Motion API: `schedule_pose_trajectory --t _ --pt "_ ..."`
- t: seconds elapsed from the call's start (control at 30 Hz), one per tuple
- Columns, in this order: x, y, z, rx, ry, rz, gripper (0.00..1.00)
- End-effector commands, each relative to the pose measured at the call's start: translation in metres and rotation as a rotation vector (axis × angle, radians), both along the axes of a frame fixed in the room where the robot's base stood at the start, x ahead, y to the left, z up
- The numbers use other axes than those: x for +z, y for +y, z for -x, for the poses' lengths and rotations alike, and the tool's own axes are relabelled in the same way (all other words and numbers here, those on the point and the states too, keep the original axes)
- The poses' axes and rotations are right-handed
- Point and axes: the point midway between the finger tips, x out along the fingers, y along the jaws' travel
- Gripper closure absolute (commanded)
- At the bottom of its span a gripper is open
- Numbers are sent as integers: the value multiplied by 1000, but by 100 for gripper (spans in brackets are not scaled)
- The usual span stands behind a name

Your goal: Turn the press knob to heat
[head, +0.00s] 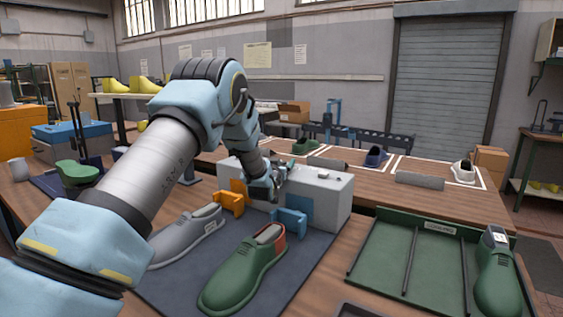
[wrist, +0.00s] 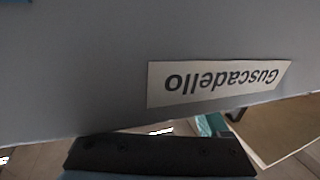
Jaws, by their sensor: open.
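A light grey box-shaped unit (head: 330,195), which looks like the press, stands at the back of the dark mat. An orange bracket (head: 230,202) and a blue bracket (head: 290,222) are at its front. My gripper (head: 274,188) is at the left part of this unit, close to its face; I cannot tell whether it touches. It is open and I see nothing held. The knob cannot be made out, perhaps hidden by my gripper. The wrist view shows a close grey surface with an upside-down "Guscadello" label (wrist: 220,82).
A grey shoe (head: 185,238) and a green shoe (head: 243,270) lie on the dark mat (head: 300,275) in front of the unit. A green divided tray (head: 385,255) with another green shoe (head: 498,285) is at the right. A blue box (head: 75,135) stands at the left.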

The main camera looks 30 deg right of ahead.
Motion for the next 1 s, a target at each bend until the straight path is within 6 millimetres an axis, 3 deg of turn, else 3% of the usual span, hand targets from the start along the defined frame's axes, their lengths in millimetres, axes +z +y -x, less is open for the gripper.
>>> schedule_pose_trajectory --t 0.17,0.87,1.0 --pt "0 0 0 0 0 0 20" --pt "0 0 0 0 -1 1 99" --pt "0 0 0 -1 -1 1 100"
